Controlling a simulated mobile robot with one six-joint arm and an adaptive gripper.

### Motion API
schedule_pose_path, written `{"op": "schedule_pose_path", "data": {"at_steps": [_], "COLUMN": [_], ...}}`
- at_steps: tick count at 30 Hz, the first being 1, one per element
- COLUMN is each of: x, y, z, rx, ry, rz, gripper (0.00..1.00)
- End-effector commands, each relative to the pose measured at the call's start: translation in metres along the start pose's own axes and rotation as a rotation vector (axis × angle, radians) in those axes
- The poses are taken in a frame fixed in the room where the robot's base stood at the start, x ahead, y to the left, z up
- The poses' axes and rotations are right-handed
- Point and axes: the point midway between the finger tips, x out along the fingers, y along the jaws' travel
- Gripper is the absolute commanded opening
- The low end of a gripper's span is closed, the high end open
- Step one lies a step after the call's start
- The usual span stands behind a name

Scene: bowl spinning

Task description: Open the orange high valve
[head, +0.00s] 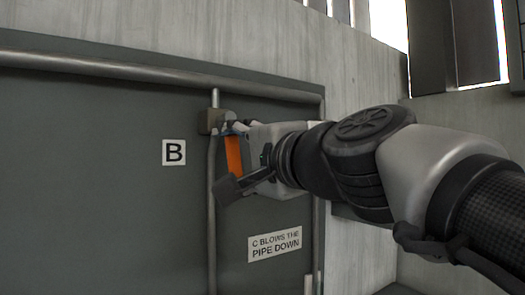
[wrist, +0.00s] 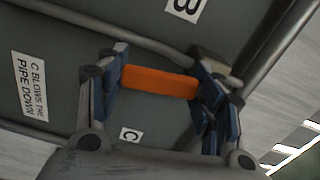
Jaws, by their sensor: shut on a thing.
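The orange valve handle (head: 233,155) is on the vertical pipe at the right part of the dark grey panel. In the head view it hangs down, slightly tilted, below a grey valve body (head: 212,121). In the wrist view the orange handle (wrist: 160,82) runs across between the two fingers. My gripper (head: 235,165) is at the handle, and its fingers partly cover it. In the wrist view my gripper (wrist: 158,84) is shut on the handle, with a finger at each end of the orange part.
A label B (head: 174,152) is left of the vertical pipe (head: 212,200). A sign reading "C blows the pipe down" (head: 274,246) is below my gripper. A horizontal pipe (head: 120,70) runs along the panel top. A small C label (wrist: 130,135) shows in the wrist view.

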Motion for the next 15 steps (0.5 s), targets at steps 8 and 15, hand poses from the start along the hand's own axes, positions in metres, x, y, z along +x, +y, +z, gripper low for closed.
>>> {"op": "schedule_pose_path", "data": {"at_steps": [8, 15], "x": [-0.0003, -0.0001], "y": [-0.0015, -0.0010], "z": [0.0077, 0.0095], "rx": [0.116, 0.152], "ry": [-0.001, 0.000], "rz": [-0.001, -0.001], "gripper": [0.18, 0.18]}}
